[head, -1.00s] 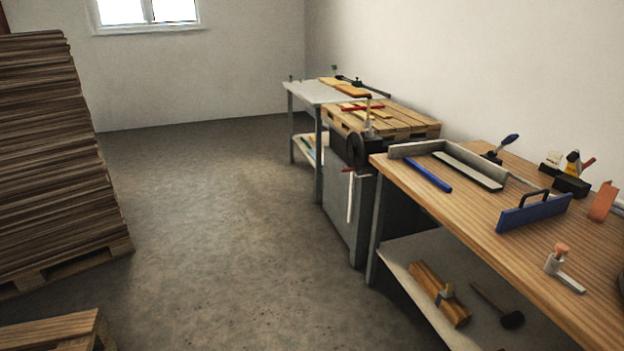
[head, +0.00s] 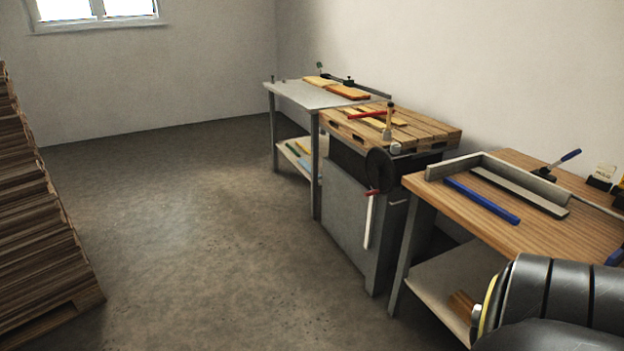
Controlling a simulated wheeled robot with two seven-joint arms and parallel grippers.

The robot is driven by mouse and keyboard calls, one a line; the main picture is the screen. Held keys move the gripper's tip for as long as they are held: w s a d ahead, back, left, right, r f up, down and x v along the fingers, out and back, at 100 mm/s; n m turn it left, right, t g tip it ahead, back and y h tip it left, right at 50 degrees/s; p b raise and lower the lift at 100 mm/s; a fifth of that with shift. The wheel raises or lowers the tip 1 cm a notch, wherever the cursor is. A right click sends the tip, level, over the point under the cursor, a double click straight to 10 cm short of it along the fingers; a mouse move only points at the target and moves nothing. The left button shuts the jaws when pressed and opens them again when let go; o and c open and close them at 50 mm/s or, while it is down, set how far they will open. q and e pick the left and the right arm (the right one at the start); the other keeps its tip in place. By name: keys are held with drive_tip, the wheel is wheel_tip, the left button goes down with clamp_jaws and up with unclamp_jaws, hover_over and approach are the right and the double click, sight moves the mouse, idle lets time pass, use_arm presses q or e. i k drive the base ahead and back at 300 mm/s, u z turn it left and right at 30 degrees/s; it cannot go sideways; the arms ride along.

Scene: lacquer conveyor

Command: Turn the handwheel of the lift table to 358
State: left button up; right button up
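The lift table (head: 345,205) is a grey cabinet with a slatted wooden top, standing between two benches along the right wall. Its dark round handwheel (head: 380,168) is on the front near the top, seen at an angle. A small red part (head: 373,191) and a long white bar (head: 369,222) hang below the wheel. No number or scale can be read from here. Neither gripper is in view. Part of my dark arm shows at the lower right, far from the handwheel.
A wooden bench (head: 477,218) with a blue bar (head: 481,201) stands nearer on the right. A grey-topped table (head: 310,97) stands behind the lift table. Stacked wooden boards (head: 35,215) are on the left. The concrete floor (head: 200,230) between is clear.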

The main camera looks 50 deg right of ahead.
sight(380, 172)
drive_tip(key=z, duration=0.15)
drive_tip(key=i, duration=1.95)
drive_tip(key=z, duration=1.65)
drive_tip(key=i, duration=0.9)
drive_tip(key=z, duration=0.85)
